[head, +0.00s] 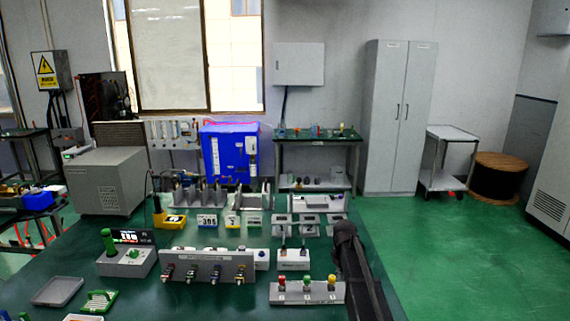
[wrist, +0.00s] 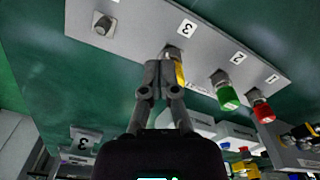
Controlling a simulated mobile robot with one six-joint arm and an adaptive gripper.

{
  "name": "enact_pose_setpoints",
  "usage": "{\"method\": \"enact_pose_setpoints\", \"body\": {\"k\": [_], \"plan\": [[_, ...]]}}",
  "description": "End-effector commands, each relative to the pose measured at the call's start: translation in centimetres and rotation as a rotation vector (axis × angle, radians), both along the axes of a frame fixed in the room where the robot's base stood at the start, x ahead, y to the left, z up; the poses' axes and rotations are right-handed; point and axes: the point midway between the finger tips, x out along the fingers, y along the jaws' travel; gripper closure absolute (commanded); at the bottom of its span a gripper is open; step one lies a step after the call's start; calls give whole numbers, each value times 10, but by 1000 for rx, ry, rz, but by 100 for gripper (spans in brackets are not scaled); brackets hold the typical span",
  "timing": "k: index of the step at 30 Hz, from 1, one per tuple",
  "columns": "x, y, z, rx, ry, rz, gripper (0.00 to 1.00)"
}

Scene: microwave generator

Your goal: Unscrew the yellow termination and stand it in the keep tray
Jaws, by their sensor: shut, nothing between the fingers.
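The yellow termination (head: 331,281) is on the light grey panel (head: 294,299) at the front of the bench. In the wrist view the yellow termination (wrist: 180,74) is on the connector by label 3, partly hidden by the fingers. My gripper (wrist: 160,66) is shut and empty, with its fingertips beside the yellow termination at its left; I cannot tell whether they touch. The fingers are hidden in the head view. A shallow grey tray (head: 57,291) lies at the front left; I cannot tell whether it is the keep tray.
Green (wrist: 229,98) and red (wrist: 263,110) terminations stand by labels 2 and 1. A bare connector (wrist: 102,23) is left of label 3. A panel with several connectors (head: 208,267) stands left of the termination panel. A green slotted holder (head: 99,301) is beside the tray.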

Motion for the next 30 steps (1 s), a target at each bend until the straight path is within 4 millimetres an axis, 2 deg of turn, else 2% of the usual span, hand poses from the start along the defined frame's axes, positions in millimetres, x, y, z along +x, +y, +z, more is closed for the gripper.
{"method": "enact_pose_setpoints", "body": {"k": [1, 5, 20, 23, 26, 30], "plan": [[0, 0, 9, 0, 0, 0, 100], [0, 0, 16, 0, 0, 0, 100], [-5, 0, 16, 0, 0, -5, 100], [-17, 2, 17, 0, 0, -25, 100], [-40, 4, 19, 0, 0, -61, 100], [-87, 9, 22, 0, 0, -140, 100]]}}
